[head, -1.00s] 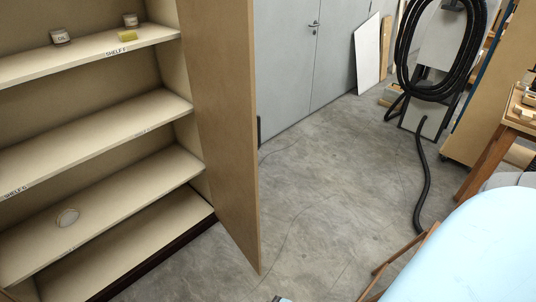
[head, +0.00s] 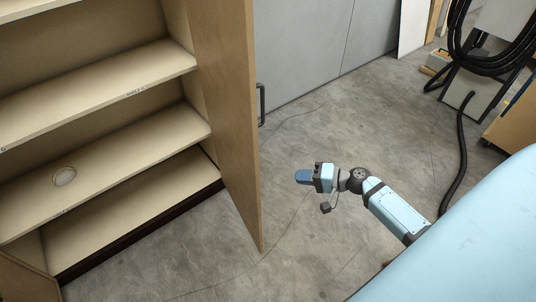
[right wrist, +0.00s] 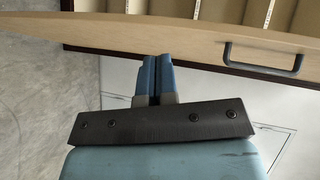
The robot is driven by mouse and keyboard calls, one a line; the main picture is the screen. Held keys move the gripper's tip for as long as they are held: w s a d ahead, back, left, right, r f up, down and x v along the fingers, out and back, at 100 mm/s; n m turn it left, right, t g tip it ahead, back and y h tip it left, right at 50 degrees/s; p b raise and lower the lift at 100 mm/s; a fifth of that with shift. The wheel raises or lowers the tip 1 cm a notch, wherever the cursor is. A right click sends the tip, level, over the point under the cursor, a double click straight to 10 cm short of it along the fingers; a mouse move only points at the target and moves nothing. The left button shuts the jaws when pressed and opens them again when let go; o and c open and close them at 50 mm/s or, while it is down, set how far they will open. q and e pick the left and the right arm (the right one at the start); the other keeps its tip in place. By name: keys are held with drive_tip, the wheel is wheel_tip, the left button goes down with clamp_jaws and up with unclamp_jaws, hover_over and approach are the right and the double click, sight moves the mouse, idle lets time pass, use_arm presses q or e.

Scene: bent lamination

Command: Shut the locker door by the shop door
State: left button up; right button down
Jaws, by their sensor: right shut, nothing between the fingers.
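The locker door (head: 226,120) is a tall wooden panel standing open at the right side of the locker (head: 140,92). Its dark bar handle (head: 262,104) is on the outer face, and the handle also shows in the right wrist view (right wrist: 262,68). My right gripper (head: 299,177) is shut and empty, to the right of the door and pointing at its outer side. In the head view a gap shows between them. In the right wrist view the blue fingertips (right wrist: 157,60) lie just below the door (right wrist: 200,42), left of the handle. My left gripper is out of view.
The grey shop door (head: 320,50) stands behind. Another wooden panel (head: 22,280) is at the lower left. A black hose (head: 462,150) hangs to the floor at the right. The floor (head: 300,250) around my right gripper is clear.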

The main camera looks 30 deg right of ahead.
drive_tip(key=w+d+r+m+t+y, duration=0.1)
drive_tip(key=w+d+r+m+t, duration=0.15)
drive_tip(key=d+r, duration=0.25)
drive_tip(key=s+a+p+x, duration=0.1)
drive_tip(key=a+p+x, duration=0.1)
drive_tip(key=x, duration=1)
drive_tip(key=shift+a+r+y+p, duration=0.25)
drive_tip(key=shift+a+y+p, duration=0.05)
drive_tip(key=shift+p, duration=0.55)
drive_tip(key=shift+n, duration=0.25)
